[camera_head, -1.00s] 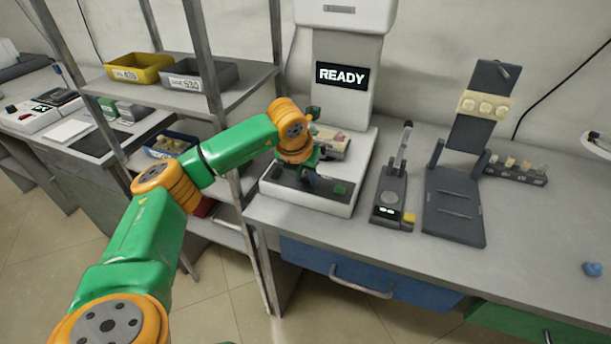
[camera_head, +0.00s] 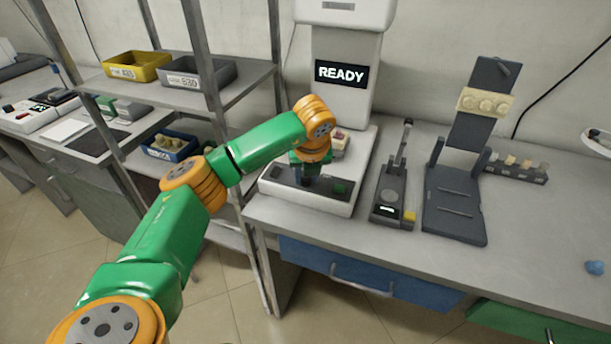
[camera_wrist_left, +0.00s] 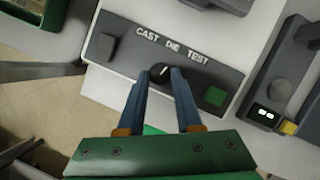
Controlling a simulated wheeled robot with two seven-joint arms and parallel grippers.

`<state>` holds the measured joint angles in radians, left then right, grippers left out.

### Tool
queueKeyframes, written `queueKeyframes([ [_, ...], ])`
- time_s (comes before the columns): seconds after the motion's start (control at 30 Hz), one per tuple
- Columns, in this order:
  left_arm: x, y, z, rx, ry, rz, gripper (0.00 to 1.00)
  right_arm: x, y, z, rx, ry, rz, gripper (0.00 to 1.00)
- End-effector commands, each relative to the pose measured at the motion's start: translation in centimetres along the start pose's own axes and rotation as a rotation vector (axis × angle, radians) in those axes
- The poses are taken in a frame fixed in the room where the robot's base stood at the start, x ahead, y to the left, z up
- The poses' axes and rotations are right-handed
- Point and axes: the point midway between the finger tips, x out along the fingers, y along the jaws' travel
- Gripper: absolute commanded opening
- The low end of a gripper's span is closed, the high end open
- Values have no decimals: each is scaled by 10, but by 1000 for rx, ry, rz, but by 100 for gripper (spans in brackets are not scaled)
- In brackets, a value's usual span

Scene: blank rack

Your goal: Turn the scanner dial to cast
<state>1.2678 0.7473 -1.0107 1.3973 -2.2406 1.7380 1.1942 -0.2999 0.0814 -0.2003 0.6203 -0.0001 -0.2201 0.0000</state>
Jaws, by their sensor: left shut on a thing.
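The scanner (camera_head: 338,77) is white, with a screen (camera_head: 341,73) reading READY. Its dark control panel (camera_head: 282,177) is on the base front. In the left wrist view the panel (camera_wrist_left: 128,48) carries the labels CAST, DIE and TEST above a black round dial (camera_wrist_left: 160,71). The dial's white mark seems to point toward DIE. My left gripper (camera_head: 311,187) reaches down to the panel from above. In the wrist view its blue fingers (camera_wrist_left: 161,76) are shut on the dial, one on each side. My right gripper is not in view.
The panel also has a green button (camera_wrist_left: 214,96) right of the dial and a dark switch (camera_wrist_left: 103,46) to its left. A small device with a display (camera_head: 390,197) and a dark stand (camera_head: 455,205) stand right of the scanner. A metal shelf (camera_head: 262,85) is on the left.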

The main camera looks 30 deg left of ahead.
Motion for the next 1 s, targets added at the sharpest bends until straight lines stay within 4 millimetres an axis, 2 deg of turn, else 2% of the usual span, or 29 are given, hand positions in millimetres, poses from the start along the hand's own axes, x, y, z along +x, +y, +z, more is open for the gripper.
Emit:
queueKeyframes([
  [0.7,-1,-6,3,-613,-2,254,0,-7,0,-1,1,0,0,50],
  [1.0,0,-8,1,-773,10,333,0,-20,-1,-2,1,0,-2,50],
])
